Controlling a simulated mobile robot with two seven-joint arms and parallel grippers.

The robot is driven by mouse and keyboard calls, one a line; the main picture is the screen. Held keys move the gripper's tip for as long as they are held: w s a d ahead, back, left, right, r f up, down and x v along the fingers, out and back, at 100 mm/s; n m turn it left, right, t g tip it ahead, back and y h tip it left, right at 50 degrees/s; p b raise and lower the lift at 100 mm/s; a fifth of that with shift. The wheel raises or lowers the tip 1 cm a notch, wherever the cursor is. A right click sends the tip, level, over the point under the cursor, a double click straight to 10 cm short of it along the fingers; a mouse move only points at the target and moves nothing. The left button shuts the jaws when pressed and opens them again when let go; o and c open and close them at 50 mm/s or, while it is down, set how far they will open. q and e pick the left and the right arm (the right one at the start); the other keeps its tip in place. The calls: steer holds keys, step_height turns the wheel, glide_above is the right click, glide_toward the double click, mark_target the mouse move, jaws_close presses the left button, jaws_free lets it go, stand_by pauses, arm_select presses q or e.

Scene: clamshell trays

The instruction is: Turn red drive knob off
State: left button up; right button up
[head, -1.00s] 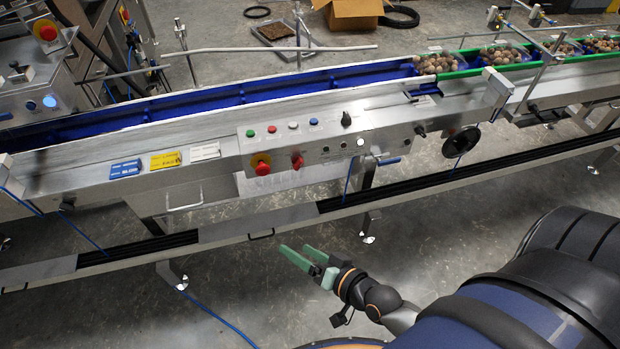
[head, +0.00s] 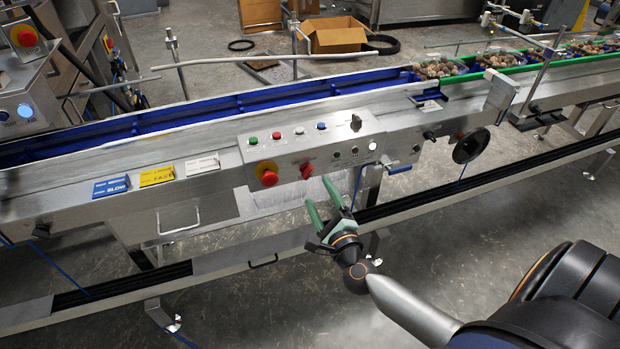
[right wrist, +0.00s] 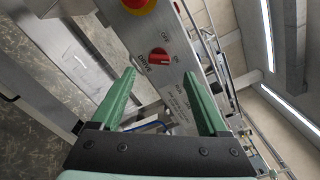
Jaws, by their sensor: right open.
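The red drive knob (head: 307,170) sits on the lower part of the steel control panel (head: 350,141), just right of a red emergency button on a yellow ring (head: 267,173). In the right wrist view the knob (right wrist: 159,58) shows ahead, between and beyond the fingertips, with lettering around it. My right gripper (head: 320,192) is open and empty, with green fingers pointing up at the panel just below the knob. It is apart from the knob. My left gripper is not in view.
Small coloured buttons (head: 298,130) and a black selector (head: 355,123) are higher on the panel. Blue, yellow and white labels (head: 157,176) lie to its left. A black handwheel (head: 470,145) is on the right. The blue conveyor (head: 300,93) runs behind. Open floor lies below.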

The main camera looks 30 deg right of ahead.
mark_target(308, 175)
steer(key=x, duration=0.7)
steer(key=shift+b, duration=0.35)
jaws_close()
